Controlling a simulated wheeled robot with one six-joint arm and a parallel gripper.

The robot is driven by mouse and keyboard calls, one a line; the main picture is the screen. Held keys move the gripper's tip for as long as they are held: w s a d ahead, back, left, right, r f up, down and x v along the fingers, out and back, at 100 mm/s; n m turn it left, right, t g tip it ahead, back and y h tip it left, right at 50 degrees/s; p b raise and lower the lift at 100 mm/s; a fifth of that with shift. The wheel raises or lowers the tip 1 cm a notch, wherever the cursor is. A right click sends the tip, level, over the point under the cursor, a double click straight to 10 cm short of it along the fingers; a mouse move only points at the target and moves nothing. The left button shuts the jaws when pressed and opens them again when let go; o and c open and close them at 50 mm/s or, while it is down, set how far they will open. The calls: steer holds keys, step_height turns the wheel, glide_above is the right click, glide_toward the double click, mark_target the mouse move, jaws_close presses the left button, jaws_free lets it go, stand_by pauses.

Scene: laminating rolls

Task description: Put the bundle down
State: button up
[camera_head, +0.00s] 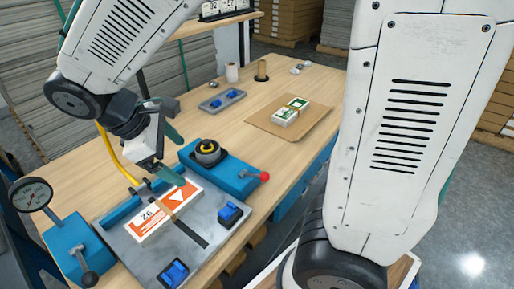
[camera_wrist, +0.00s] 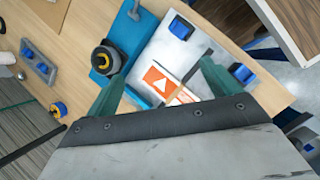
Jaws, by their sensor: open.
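The bundle (camera_head: 150,217), white and orange with a tan band around it, lies flat on the grey metal plate (camera_head: 200,252) of a blue fixture. In the wrist view the bundle (camera_wrist: 162,83) shows between the two green fingers, and its near part is hidden by my gripper. My gripper (camera_wrist: 164,70) is open, its fingers spread wide with nothing held. In the head view my gripper (camera_head: 168,165) hangs above the bundle's far end; the exact gap is hard to tell.
A blue unit with a black and yellow knob (camera_head: 207,152) and a red-ended lever stands just behind the plate. Blue clamps (camera_head: 230,213) sit at the plate's edges. A green-white bundle (camera_head: 290,111) lies on brown card (camera_head: 262,119); a grey tray (camera_head: 222,101) is nearby.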

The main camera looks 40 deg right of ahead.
steer(key=s+d+r+m+t+y, duration=0.1)
steer(key=s+d+r+m+y, duration=0.1)
steer(key=s+d+m, duration=0.3)
steer(key=s+d+r+m+t+y, duration=0.1)
steer(key=s+d+r+m+y, duration=0.2)
steer(key=s, duration=0.6)
steer(key=d+m, duration=0.2)
steer(key=m, duration=0.1)
steer(key=shift+s+m, duration=0.4)
steer(key=shift+r, duration=0.1)
